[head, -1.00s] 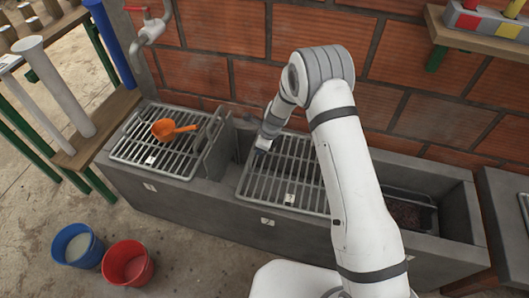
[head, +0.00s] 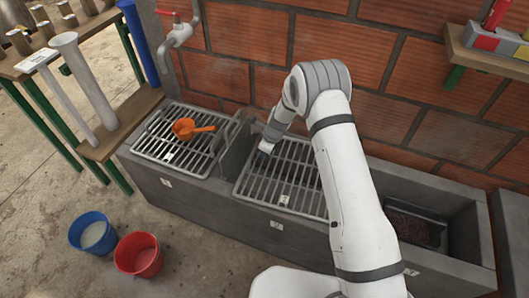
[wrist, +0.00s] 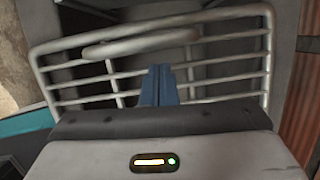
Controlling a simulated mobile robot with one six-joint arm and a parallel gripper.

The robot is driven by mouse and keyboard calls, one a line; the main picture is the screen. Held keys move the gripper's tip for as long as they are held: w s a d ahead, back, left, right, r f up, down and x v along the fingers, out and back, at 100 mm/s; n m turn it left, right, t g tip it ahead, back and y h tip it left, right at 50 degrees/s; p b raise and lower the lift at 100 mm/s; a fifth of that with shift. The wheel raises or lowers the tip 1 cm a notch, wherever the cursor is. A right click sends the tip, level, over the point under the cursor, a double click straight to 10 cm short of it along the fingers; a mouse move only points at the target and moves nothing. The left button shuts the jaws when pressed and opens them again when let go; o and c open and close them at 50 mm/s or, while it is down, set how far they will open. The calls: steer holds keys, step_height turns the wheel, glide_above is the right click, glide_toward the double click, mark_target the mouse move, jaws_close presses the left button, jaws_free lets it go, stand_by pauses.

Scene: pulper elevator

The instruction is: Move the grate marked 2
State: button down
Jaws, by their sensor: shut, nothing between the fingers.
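The middle grate (head: 262,187) is a grey barred rack lying over the middle of the concrete trough, with a small pale tag (head: 284,200) on its front. That tag is too small to read surely. My gripper (head: 264,147) is over the back left part of this grate, partly turned away. In the wrist view my blue fingers (wrist: 157,85) are together and empty. They overlap a metal rack (wrist: 75,75) with a pale bar-like handle (wrist: 140,43) behind them. I cannot tell whether they touch it.
A left grate (head: 150,148) carries an orange scoop (head: 185,128). An open bay at right holds a dark tray (head: 415,228). A brick wall (head: 410,80) stands close behind. A blue bucket (head: 92,232) and red bucket (head: 138,254) stand on the floor.

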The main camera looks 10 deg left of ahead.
steer(key=d, duration=0.1)
steer(key=d+r, duration=0.1)
steer(key=d, duration=0.1)
steer(key=shift+s+r, duration=0.2)
steer(key=shift+s, duration=0.05)
steer(key=p+v, duration=0.1)
steer(key=v, duration=0.7)
steer(key=shift+r, duration=0.3)
steer(key=shift+d, duration=0.1)
